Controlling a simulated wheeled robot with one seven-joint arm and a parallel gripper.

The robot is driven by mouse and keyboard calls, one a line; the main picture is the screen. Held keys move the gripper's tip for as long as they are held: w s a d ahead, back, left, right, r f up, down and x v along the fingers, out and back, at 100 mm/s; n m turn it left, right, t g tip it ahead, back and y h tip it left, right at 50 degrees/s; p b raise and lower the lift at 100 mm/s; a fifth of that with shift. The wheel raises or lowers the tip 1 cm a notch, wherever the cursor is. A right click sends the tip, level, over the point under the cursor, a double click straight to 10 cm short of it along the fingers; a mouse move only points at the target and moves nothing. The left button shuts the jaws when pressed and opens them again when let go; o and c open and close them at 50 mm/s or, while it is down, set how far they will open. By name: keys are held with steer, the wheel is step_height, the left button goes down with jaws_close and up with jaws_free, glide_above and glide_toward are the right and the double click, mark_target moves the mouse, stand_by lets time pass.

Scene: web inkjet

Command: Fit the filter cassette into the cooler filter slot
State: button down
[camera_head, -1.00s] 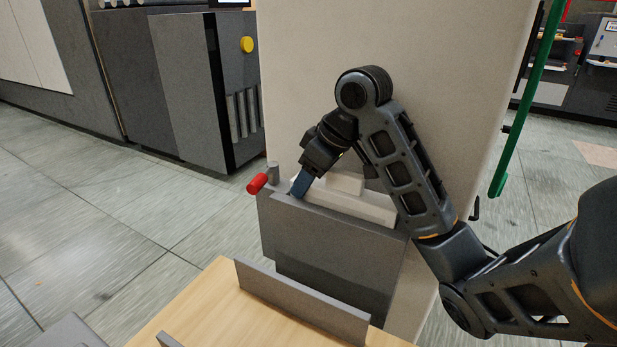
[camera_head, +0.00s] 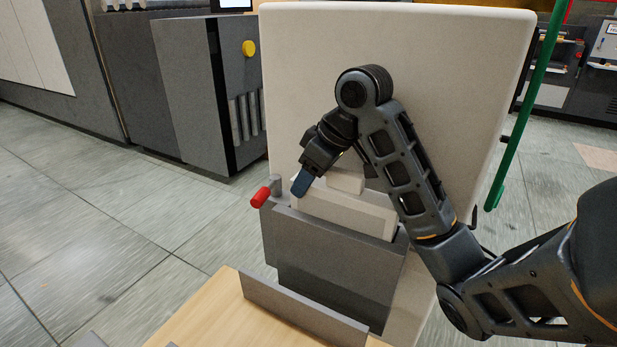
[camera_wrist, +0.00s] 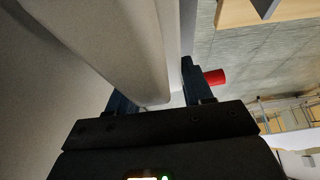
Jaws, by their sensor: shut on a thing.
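The filter cassette (camera_head: 345,212) is a pale, off-white slab with a raised block on top. It stands at the mouth of the grey filter slot (camera_head: 330,245) on the front of the beige cooler cabinet (camera_head: 430,70). Its upper part shows above the slot's rim; its lower part is hidden behind the grey front wall. My gripper (camera_head: 302,183) is at the cassette's left end, pointing down, shut on the cassette. The wrist view shows the pale cassette (camera_wrist: 125,40) running between both fingers (camera_wrist: 158,95). How deep the cassette sits cannot be seen.
A red-tipped handle (camera_head: 260,196) sticks out at the slot's left corner. A wooden table (camera_head: 215,315) with an upright grey plate (camera_head: 300,312) stands in front. A green pole (camera_head: 522,110) is right of the cabinet, and a dark machine (camera_head: 185,90) is behind left. The floor left is clear.

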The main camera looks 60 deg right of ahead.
step_height(320, 180, up, 16)
steer(key=p, duration=1.7)
steer(key=shift+f, duration=0.15)
stand_by(2.3)
steer(key=shift+p, duration=0.35)
stand_by(0.5)
steer(key=shift+p, duration=0.45)
stand_by(1.1)
